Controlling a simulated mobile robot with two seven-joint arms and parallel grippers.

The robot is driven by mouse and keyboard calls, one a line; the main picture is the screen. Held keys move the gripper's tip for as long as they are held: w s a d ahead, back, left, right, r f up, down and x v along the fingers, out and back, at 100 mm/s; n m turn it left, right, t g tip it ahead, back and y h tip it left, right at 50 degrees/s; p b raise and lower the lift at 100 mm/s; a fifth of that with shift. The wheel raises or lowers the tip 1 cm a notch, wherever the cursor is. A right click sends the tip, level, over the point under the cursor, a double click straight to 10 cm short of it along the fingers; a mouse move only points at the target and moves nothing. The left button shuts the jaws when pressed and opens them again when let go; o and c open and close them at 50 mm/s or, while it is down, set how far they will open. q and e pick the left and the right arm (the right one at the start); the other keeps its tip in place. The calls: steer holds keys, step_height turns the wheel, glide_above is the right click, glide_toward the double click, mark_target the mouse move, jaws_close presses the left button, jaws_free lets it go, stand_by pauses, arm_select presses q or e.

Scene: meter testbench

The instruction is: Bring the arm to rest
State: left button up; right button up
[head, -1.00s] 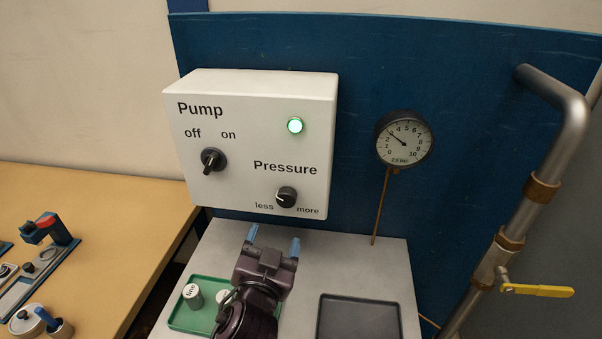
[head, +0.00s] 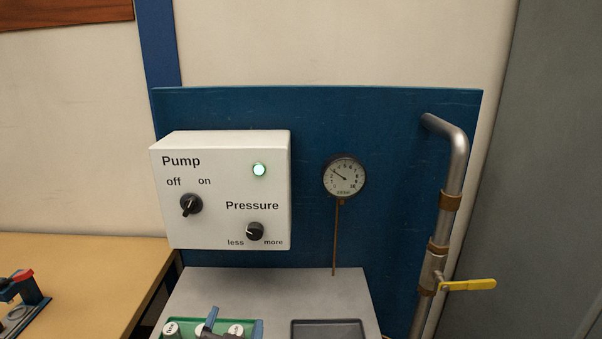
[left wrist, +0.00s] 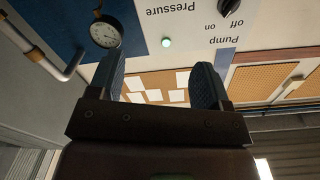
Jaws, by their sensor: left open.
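My left gripper (head: 233,326) shows at the bottom edge of the head view, low over the green tray, with only its blue fingertips and a little of its body in sight. In the left wrist view its two blue fingers (left wrist: 160,88) stand wide apart with nothing between them. The white pump box (head: 220,190) is behind and above it, with the pump knob (head: 191,205), the pressure knob (head: 255,231) and a lit green lamp (head: 259,170). The gripper is apart from the box. My right gripper is not in view.
A round gauge (head: 344,177) on a thin stem stands right of the box. A steel pipe with a yellow lever (head: 468,285) is at the right. The green tray (head: 257,324) holds several labelled weights. A dark tray (head: 329,328) lies beside it, and a wooden table (head: 90,270) is at the left.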

arm_select(q)
steer(key=s+a+f+n+g, duration=0.1)
steer(key=s+a+f, duration=0.3)
steer(key=f, duration=0.4)
steer(key=s+a+f+n+g, duration=0.1)
steer(key=s+a+f+g, duration=0.2)
steer(key=s+a+f, duration=0.2)
steer(key=s+a+f+n+g, duration=0.1)
steer(key=s+a+f, duration=0.4)
steer(key=f, duration=0.6)
steer(key=shift+a+g+y, duration=0.3)
steer(key=shift+a+g, duration=0.3)
steer(key=shift+a, duration=0.6)
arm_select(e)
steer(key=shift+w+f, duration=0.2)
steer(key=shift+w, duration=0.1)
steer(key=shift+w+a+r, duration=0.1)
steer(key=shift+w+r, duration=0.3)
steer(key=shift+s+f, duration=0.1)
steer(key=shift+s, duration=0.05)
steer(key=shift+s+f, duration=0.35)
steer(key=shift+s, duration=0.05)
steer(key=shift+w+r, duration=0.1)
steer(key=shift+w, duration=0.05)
